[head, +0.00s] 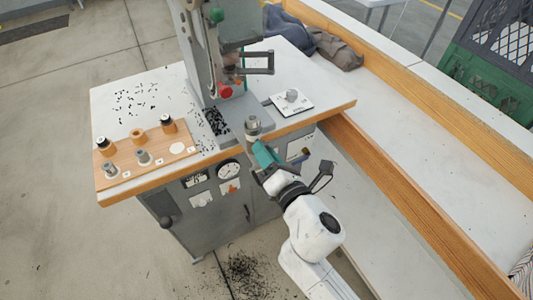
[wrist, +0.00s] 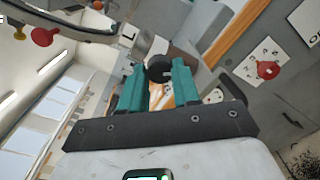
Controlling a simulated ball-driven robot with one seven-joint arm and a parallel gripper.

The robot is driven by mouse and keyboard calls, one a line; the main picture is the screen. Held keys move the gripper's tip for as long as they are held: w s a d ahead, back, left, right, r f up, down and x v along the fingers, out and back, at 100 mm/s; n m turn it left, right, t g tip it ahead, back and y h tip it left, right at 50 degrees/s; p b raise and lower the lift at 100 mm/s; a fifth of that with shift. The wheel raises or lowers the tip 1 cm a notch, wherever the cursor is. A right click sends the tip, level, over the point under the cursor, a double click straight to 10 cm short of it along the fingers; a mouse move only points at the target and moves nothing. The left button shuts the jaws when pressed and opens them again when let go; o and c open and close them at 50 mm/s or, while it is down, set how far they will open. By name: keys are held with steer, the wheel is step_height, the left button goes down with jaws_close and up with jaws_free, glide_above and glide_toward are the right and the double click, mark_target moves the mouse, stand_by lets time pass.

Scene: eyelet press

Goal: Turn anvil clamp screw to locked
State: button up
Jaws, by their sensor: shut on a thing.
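The eyelet press (head: 215,50) stands on the workbench, with the metal anvil post (head: 253,126) at the bench's front edge. My gripper (head: 263,150) reaches up to it from below right, its teal fingers just in front of the post. In the wrist view my gripper (wrist: 160,76) is shut on a dark round knob (wrist: 158,66), seemingly the anvil clamp screw. The knob sits between the fingertips. In the head view the fingers hide the screw. I cannot read whether it stands at locked.
A wooden tray (head: 127,173) with several spools and dies lies at the bench's left. A white plate with a grey knob (head: 292,96) is right of the press. The cabinet front carries a gauge (head: 229,169) and a red knob (wrist: 268,69). Black scraps (head: 250,272) litter the floor.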

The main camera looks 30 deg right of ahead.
steer(key=m+y+b, duration=0.1)
steer(key=m+b, duration=0.5)
steer(key=m, duration=1.7)
steer(key=shift+d+f, duration=0.1)
steer(key=shift+d, duration=0.05)
steer(key=shift+m, duration=0.4)
steer(key=o, duration=1.1)
steer(key=shift+c, duration=0.2)
steer(key=shift+s, duration=0.15)
steer(key=s+b, duration=0.1)
steer(key=s, duration=0.9)
steer(key=shift+s+d, duration=0.15)
steer(key=shift+s, duration=0.15)
